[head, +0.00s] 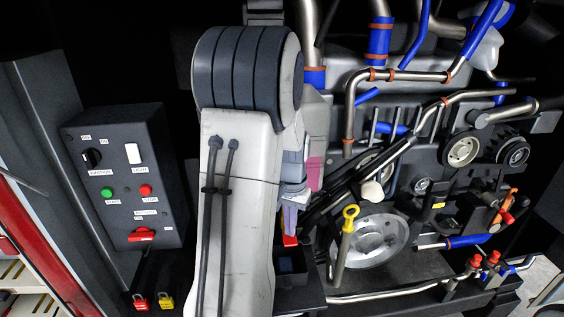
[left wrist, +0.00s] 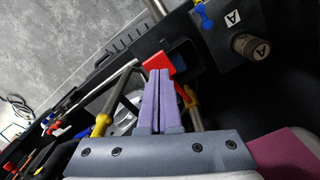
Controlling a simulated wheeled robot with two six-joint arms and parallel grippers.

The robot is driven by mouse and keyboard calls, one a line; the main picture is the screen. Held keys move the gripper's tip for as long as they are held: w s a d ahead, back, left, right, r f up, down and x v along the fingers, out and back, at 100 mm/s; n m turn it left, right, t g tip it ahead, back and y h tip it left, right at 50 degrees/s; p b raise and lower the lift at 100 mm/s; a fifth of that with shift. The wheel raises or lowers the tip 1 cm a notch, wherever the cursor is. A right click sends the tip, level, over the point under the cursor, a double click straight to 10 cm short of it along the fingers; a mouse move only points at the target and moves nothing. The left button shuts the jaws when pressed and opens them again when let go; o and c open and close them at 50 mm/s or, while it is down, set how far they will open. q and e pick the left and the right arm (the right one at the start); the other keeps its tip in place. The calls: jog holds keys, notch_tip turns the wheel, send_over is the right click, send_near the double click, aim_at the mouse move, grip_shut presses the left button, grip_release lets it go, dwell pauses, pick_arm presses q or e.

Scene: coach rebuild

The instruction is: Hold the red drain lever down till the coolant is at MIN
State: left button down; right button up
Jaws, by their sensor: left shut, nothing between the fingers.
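The red drain lever (head: 290,241) shows just below my left fingertips in the head view. It also shows in the left wrist view (left wrist: 157,63), right at the fingertips. My left gripper (head: 290,228) is shut and empty, pointing down with its lilac fingers together; they also show in the left wrist view (left wrist: 157,74). I cannot tell whether they press on the lever. A pale tank with a pink part (head: 314,174), perhaps the coolant, is partly hidden behind my left arm. I cannot make out a MIN mark or the level. My right gripper is not in view.
A yellow-handled dipstick (head: 350,216) and a large pulley (head: 380,240) stand right of the lever. Pipes and hoses crowd the engine. A dark control box (head: 127,180) with switches stands left of my arm. A dark open box (head: 292,262) lies beneath the lever.

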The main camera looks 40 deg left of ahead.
aim_at(290, 239)
pick_arm(q)
jog(key=shift+f, duration=0.2)
dwell(0.4)
jog(key=shift+f+b, duration=1.5)
jog(key=shift+f, duration=0.5)
dwell(1.0)
notch_tip(290, 239, up, 8)
jog(key=p, duration=0.7)
jog(key=shift+r+p, duration=0.15)
jog(key=shift+p, duration=0.2)
